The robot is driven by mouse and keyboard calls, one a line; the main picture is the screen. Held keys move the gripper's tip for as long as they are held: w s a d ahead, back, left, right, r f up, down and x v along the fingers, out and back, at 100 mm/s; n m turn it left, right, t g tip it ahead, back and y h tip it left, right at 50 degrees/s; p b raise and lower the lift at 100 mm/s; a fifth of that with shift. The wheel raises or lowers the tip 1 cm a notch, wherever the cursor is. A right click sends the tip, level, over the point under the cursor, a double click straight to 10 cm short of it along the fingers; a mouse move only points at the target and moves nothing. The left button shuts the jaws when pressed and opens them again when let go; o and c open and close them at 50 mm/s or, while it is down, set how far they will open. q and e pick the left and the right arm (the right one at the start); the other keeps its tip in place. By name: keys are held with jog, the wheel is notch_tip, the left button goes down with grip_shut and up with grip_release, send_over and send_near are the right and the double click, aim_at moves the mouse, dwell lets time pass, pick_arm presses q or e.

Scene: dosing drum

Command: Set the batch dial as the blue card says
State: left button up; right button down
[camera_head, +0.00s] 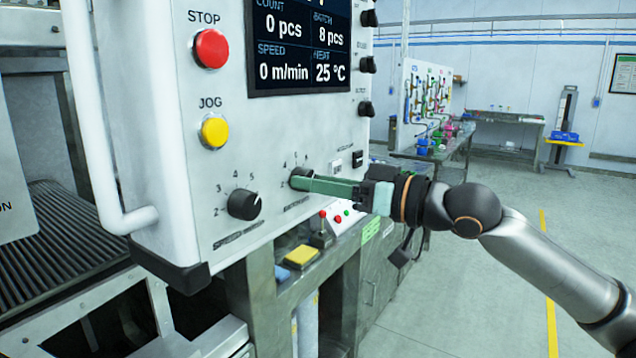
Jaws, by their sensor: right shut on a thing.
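The batch dial (298,173) is a dark knob low on the grey control panel (165,120), with small numbers around it and a label below too small to read surely. My right gripper (303,182) reaches in from the right with green fingers shut on this dial. The fingers cover most of the dial, so its pointer is hidden. The screen (300,45) reads batch 8 pcs, count 0 pcs, speed 0 m/min and 25 °C. I cannot make out a readable blue card. My left gripper is not in view.
A black speed dial (244,204) sits left of the batch dial. A red STOP button (211,48) and yellow JOG button (215,132) are above. A white handle bar (95,130) runs along the panel's left. A ledge below holds a yellow block (301,256) and a small joystick (322,232).

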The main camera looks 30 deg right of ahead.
jog(key=shift+n, duration=0.3)
jog(key=shift+r+n, duration=0.1)
jog(key=shift+n, duration=3.8)
jog(key=shift+c, duration=2)
grip_release()
